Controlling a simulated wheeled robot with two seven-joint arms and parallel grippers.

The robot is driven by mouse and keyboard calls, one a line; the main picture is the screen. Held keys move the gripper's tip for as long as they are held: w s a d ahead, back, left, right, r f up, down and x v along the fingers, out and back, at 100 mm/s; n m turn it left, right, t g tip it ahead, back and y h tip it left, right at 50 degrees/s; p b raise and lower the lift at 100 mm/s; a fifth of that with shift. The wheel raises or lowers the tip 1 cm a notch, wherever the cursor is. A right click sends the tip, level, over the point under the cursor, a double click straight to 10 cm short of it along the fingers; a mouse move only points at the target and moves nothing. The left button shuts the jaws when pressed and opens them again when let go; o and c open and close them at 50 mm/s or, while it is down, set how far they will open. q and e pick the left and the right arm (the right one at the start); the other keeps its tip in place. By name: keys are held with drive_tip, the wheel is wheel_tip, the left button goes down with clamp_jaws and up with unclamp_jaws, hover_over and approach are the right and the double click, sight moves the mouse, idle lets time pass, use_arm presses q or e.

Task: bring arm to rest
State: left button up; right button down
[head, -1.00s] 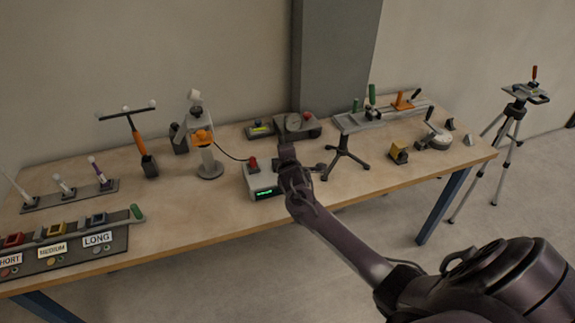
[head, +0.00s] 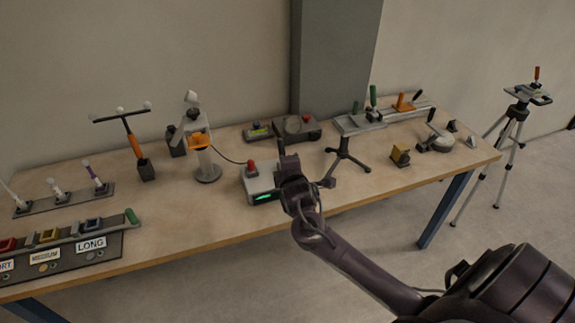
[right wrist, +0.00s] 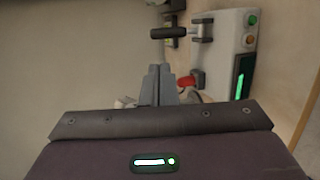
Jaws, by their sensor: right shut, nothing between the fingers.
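My right arm comes in from the lower right of the head view. Its gripper (head: 285,160) is raised over the front middle of the table, in front of a small grey box (head: 258,184) with a red button (head: 252,166) and a green display. In the right wrist view the grey fingers (right wrist: 158,85) are together with nothing between them. The box (right wrist: 226,50) shows there beyond the fingers, with the red button (right wrist: 186,82) near the fingertips. I cannot tell whether they touch. My left gripper is not in view.
A black tripod stand (head: 345,155) stands close to the right of the gripper. A grey post with an orange collar (head: 199,140) is left of the box. A labelled sorting rack (head: 70,262) lies at the front left. A floor tripod (head: 515,125) stands beyond the table's right end.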

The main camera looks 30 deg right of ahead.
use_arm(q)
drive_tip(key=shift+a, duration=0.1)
use_arm(e)
drive_tip(key=s+a+f+m+g+y, duration=0.5)
drive_tip(key=s+a+m, duration=0.1)
drive_tip(key=s+a, duration=0.65)
drive_tip(key=s+a+r+m+g+y, duration=0.1)
drive_tip(key=s+a+m+g, duration=0.15)
drive_tip(key=s, duration=0.55)
drive_tip(key=s+a+r+m+g, duration=0.1)
drive_tip(key=s+m+g, duration=0.15)
drive_tip(key=s, duration=0.45)
wheel_tip(320, 180, down, 30)
drive_tip(key=s+b, duration=0.2)
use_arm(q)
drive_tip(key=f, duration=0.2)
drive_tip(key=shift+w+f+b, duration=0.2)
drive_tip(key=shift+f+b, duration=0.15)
use_arm(e)
drive_tip(key=s+d+f+g, duration=0.1)
drive_tip(key=s+d+f, duration=0.2)
drive_tip(key=s+f, duration=1.6)
wheel_tip(320, 180, down, 2)
drive_tip(key=shift+s+f+g, duration=0.1)
drive_tip(key=shift+s+g, duration=0.2)
drive_tip(key=shift+s, duration=0.1)
